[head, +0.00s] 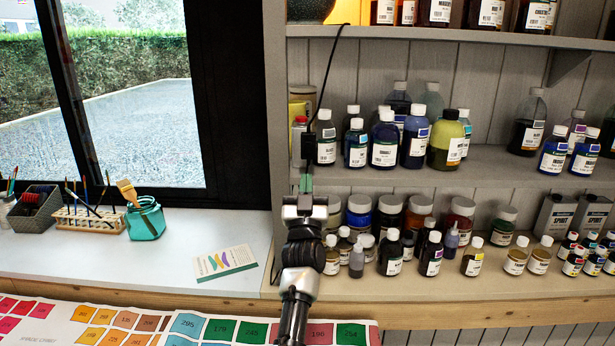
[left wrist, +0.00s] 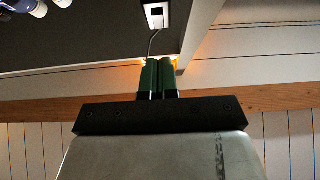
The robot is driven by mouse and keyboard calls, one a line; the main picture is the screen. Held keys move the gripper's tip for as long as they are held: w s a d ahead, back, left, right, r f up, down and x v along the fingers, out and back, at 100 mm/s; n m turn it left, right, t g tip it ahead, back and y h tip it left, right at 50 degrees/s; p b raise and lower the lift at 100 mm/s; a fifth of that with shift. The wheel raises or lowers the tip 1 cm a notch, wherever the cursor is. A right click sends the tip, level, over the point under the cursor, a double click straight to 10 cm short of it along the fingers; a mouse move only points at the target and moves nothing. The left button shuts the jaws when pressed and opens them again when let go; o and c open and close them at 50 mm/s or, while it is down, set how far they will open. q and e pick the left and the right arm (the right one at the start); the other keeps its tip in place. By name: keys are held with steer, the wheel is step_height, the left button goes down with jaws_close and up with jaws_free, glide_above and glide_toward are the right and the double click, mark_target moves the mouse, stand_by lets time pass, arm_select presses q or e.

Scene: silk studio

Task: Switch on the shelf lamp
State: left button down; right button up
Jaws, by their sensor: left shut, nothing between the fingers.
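The shelf lamp (head: 311,9) shows only as a dark rounded base on the top shelf, cut off by the picture's upper edge. Warm yellow light glows on the wall beside it. Its black cord (head: 328,75) hangs over the shelf front to a small dark inline switch (head: 308,146). My left gripper (head: 306,182) points up just below the switch, its green fingertips shut and empty. In the left wrist view the fingers (left wrist: 160,66) are together, with a thin cord above them and a pale rectangular piece (left wrist: 155,14) beyond. I cannot tell whether the fingertips touch the switch.
Bottles of dye (head: 385,140) crowd the middle shelf right of the switch, and small jars (head: 390,250) stand below, close to my arm. A card (head: 225,262), a brush rack (head: 90,218) and a teal jar (head: 145,220) lie left on the white sill. Colour charts (head: 60,322) cover the front.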

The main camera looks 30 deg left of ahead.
arm_select(q)
steer(key=s+d+f+b, duration=0.1)
steer(key=s+f+b, duration=0.1)
steer(key=f, duration=0.3)
steer(key=shift+s+d, duration=0.3)
steer(key=shift+s, duration=0.35)
arm_select(e)
steer(key=f, duration=0.1)
steer(key=w+a+f, duration=0.1)
steer(key=shift+w+a+f, duration=0.15)
steer(key=shift+f, duration=0.2)
arm_select(q)
steer(key=shift+f, duration=0.1)
arm_select(e)
steer(key=shift+w, duration=0.1)
